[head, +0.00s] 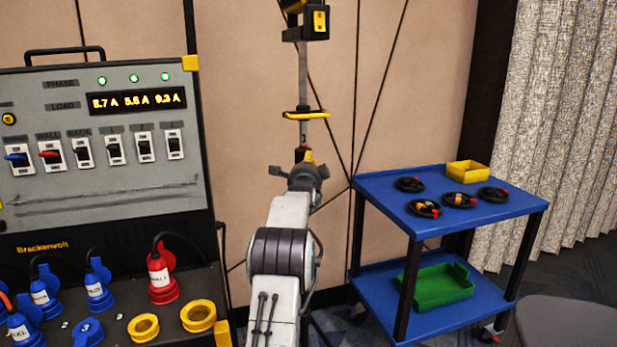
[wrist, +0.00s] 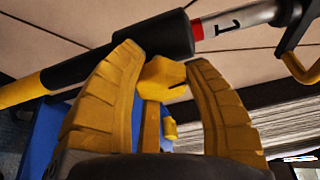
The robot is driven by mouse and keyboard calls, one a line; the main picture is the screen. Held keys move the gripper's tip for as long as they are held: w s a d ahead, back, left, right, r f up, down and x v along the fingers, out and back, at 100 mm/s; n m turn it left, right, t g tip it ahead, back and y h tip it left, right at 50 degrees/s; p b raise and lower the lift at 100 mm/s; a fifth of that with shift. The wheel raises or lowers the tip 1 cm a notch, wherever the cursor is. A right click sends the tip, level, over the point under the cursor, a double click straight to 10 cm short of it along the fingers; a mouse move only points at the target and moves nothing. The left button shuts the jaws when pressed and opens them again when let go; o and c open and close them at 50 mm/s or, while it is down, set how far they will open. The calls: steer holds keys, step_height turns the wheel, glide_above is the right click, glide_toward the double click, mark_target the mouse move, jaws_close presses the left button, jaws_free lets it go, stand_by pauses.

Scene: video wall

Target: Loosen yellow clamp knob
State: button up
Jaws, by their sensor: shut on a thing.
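The yellow clamp knob (wrist: 160,80) sits against a black collar (wrist: 155,38) on a pole in the wrist view. My gripper (wrist: 166,62) has its two ribbed yellow fingers on either side of the knob and is shut on it. In the head view my gripper (head: 306,157) is at the lower part of the upright pole (head: 303,90). The knob is hard to make out there among the fingers and wrist. A silver tube (wrist: 235,20) with a red band and a "1" comes out of the collar.
A power panel (head: 110,190) with switches and plugs stands at the left. A blue cart (head: 390,190) at the right bears black rings and a yellow bin (head: 467,171). A green tray (head: 437,284) lies on its lower shelf. A yellow crossbar (head: 306,114) is above my gripper.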

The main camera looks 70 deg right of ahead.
steer(key=n+h+b, duration=0.1)
steer(key=n+b, duration=0.1)
steer(key=b, duration=0.1)
steer(key=shift+n, duration=0.4)
steer(key=shift+h+b, duration=0.3)
steer(key=shift+b, duration=0.25)
steer(key=shift+w+r+n, duration=0.1)
steer(key=shift+r+n, duration=0.05)
steer(key=shift+n, duration=0.25)
steer(key=o, duration=1.2)
steer(key=shift+c, duration=0.2)
steer(key=shift+a, duration=0.1)
steer(key=v, duration=1.2)
